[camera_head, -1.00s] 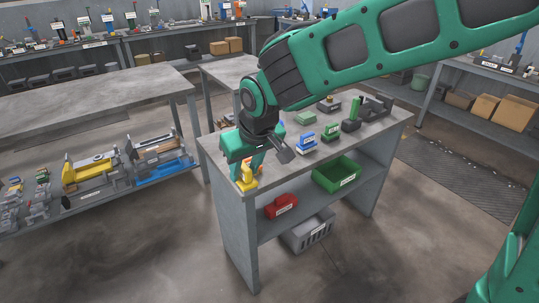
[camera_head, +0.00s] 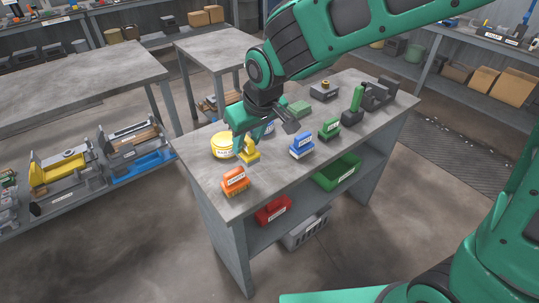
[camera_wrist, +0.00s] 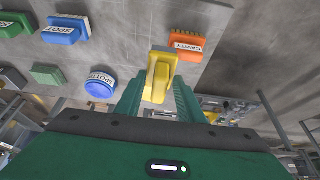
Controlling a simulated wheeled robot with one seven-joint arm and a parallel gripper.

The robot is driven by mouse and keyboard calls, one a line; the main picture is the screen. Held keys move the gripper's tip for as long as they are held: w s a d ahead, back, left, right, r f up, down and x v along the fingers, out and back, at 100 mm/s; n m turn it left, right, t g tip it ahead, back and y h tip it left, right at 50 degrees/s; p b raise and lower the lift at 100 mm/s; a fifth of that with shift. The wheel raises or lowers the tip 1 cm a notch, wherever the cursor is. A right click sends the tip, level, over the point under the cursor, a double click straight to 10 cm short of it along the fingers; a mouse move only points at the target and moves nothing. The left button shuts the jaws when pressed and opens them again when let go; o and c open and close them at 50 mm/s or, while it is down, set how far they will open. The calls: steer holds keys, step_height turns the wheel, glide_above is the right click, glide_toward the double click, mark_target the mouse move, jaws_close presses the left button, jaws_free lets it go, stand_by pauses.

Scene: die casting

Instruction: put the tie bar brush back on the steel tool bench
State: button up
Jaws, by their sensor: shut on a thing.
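The yellow brush, which I take for the tie bar brush (camera_head: 250,152), is between the fingers of my gripper (camera_head: 240,132). It also shows in the wrist view (camera_wrist: 160,75), with my gripper (camera_wrist: 157,98) shut on its near end. Its label is not readable. It is at the left part of the steel tool bench (camera_head: 205,187), low over the top; I cannot tell whether it touches. An orange brush (camera_head: 235,181) stands in front of it, apart from it. A yellow round tin (camera_head: 222,146) is close on its left.
A blue brush (camera_head: 301,146), a green brush (camera_head: 329,129) and a green block (camera_head: 299,108) stand to the right on the bench. A blue round tin (camera_wrist: 101,83) shows in the wrist view. Bare top lies between the orange and blue brushes.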

steer(key=shift+w+d+f, duration=0.65)
steer(key=shift+d+f, duration=0.4)
steer(key=shift+f, duration=0.4)
steer(key=shift+w+d+f, duration=0.6)
steer(key=shift+d+f, duration=0.4)
steer(key=shift+f, duration=0.4)
steer(key=shift+w+d+f, duration=0.65)
steer(key=shift+d+f, duration=0.4)
steer(key=shift+f, duration=0.4)
steer(key=shift+f, duration=0.15)
steer(key=o, duration=1)
steer(key=v, duration=1.2)
steer(key=shift+d, duration=0.1)
